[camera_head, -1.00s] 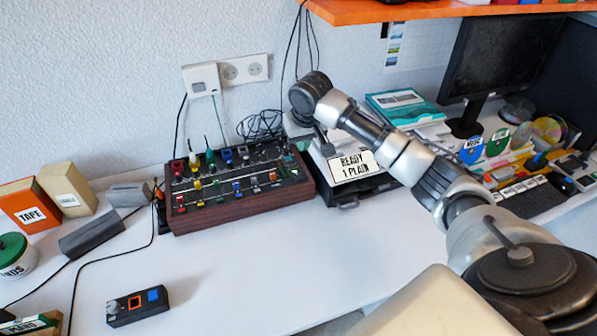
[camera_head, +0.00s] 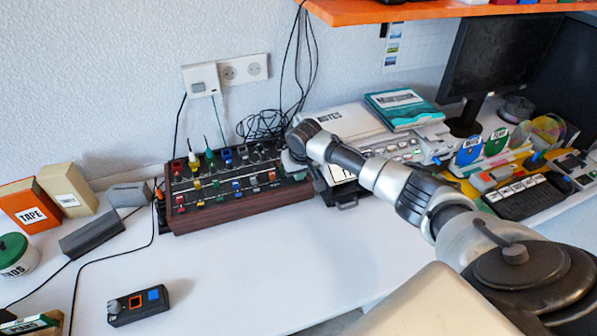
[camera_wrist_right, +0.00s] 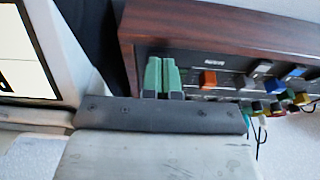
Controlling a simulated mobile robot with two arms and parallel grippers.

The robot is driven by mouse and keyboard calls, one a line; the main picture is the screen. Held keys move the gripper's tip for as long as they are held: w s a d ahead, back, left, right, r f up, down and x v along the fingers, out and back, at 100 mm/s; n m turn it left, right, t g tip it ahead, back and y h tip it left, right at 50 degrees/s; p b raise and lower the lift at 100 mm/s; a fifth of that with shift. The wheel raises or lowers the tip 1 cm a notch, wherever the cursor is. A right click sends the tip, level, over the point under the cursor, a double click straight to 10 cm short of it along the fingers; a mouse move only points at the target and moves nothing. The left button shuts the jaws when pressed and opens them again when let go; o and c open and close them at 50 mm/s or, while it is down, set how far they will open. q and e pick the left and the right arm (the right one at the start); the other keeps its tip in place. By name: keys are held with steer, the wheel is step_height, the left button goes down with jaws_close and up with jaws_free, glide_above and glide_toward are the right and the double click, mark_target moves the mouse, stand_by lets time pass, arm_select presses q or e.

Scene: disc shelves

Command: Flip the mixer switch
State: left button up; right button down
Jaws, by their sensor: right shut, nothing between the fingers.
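The mixer (camera_head: 235,207) is a dark box with wooden sides and rows of coloured knobs and caps. It stands on the white desk against the wall. My right gripper (camera_head: 292,162) is at the mixer's right end, over its top panel. In the right wrist view its two green fingertips (camera_wrist_right: 162,76) are together and empty, in front of the panel near an orange cap (camera_wrist_right: 208,79). I cannot tell whether they touch the panel. I cannot make out which control is the switch; the gripper covers part of the panel's right end. My left gripper is not in view.
A device with a white label and a NOTES box (camera_head: 345,122) stand right of the mixer, close to my right arm. A small button box (camera_head: 138,305) lies front left. An orange shelf (camera_head: 400,10) hangs above.

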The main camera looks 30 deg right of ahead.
steer(key=shift+s+f+t+p, duration=0.25)
steer(key=shift+t+p, duration=0.05)
steer(key=shift+p, duration=0.3)
steer(key=shift+w, duration=0.15)
steer(key=shift+w+b, duration=0.1)
steer(key=shift+b, duration=0.2)
steer(key=shift+w+d+r, duration=0.15)
steer(key=shift+w+r, duration=0.05)
steer(key=shift+w, duration=0.4)
steer(key=shift+r, duration=0.1)
